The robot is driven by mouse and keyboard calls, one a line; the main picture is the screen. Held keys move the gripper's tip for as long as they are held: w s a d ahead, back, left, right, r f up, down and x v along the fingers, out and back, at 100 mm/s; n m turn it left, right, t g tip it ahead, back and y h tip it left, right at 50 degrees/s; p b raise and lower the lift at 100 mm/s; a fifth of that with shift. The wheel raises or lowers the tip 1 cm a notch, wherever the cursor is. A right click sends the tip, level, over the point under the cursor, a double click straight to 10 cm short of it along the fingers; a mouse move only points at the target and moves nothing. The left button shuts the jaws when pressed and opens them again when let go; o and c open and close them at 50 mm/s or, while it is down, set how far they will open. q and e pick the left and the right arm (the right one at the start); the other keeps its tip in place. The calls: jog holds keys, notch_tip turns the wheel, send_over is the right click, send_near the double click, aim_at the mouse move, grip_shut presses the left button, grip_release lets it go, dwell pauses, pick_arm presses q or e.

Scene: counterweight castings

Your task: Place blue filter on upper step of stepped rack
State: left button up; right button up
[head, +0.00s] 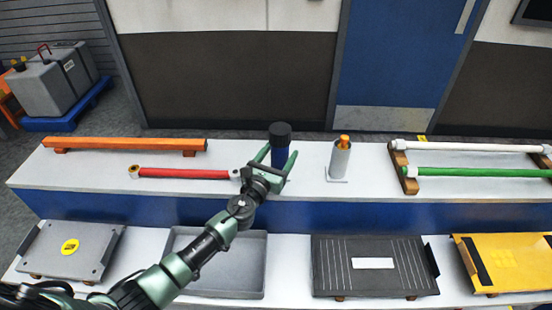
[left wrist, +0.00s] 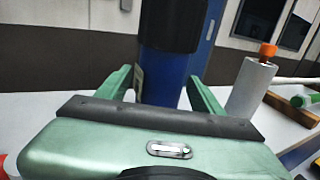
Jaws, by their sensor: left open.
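The blue filter (head: 280,133), a blue cylinder with a wide black cap, is upright over the white upper step (head: 90,172) of the stepped rack. Its foot is hidden behind my gripper, so I cannot see it touch the step. My left gripper (head: 277,160) is open, with one green finger on each side of the filter. In the left wrist view the filter (left wrist: 165,75) stands between the fingers, with a gap at the right finger. My right gripper is not in view.
On the upper step are an orange bar (head: 125,144), a red roller (head: 185,173), a white cylinder with an orange top (head: 340,160), and green (head: 480,172) and white (head: 470,147) rollers on wooden supports. Below lie a grey plate (head: 70,250), grey tray (head: 215,293), dark plate (head: 375,280) and yellow plate (head: 510,262).

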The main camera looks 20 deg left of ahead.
pick_arm(q)
jog(key=s+a, duration=0.1)
jog(key=s, duration=1.1)
jog(key=shift+a+b, duration=0.2)
jog(key=shift+b, duration=0.2)
